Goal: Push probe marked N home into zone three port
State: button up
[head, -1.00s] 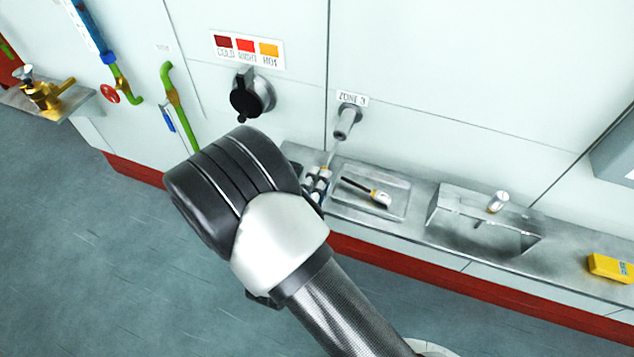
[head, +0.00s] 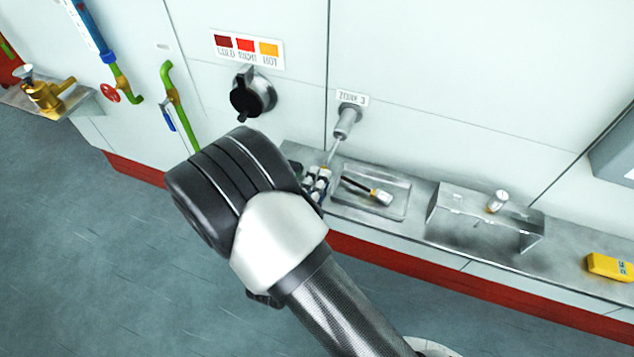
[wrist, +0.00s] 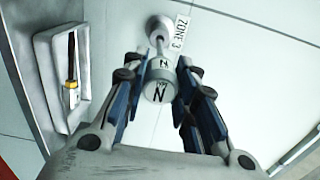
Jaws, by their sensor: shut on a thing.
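The probe marked N (wrist: 157,91) is held between the fingers of my gripper (wrist: 166,84), seen in the wrist view with its N end toward the camera. Its thin shaft points at the zone three port (wrist: 158,27), and the tip appears at or just inside the port mouth; how deep I cannot tell. In the head view the port (head: 347,122) is a grey tube below the ZONE 3 label (head: 352,98). My gripper (head: 318,182) is partly hidden behind my wrist there, and the thin shaft (head: 333,153) rises from it to the port.
A shallow tray (head: 398,210) on the steel ledge holds another probe with a dark shaft (head: 358,187). A metal bracket (head: 470,237) with a small cylinder (head: 497,201) and a yellow box (head: 610,266) stand to the right. A black knob (head: 246,98) is on the wall at left.

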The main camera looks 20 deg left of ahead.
aim_at(338, 139)
jog(key=shift+w+d, duration=0.15)
jog(key=shift+w, duration=1.7)
jog(key=shift+w+d, duration=0.2)
jog(key=shift+w, duration=1.65)
jog(key=shift+w+d, duration=0.15)
jog(key=shift+w, duration=1.7)
jog(key=o, duration=1.1)
jog(key=s, duration=0.7)
jog(key=s+a, duration=0.1)
jog(key=s, duration=0.2)
jog(key=shift+s, duration=1)
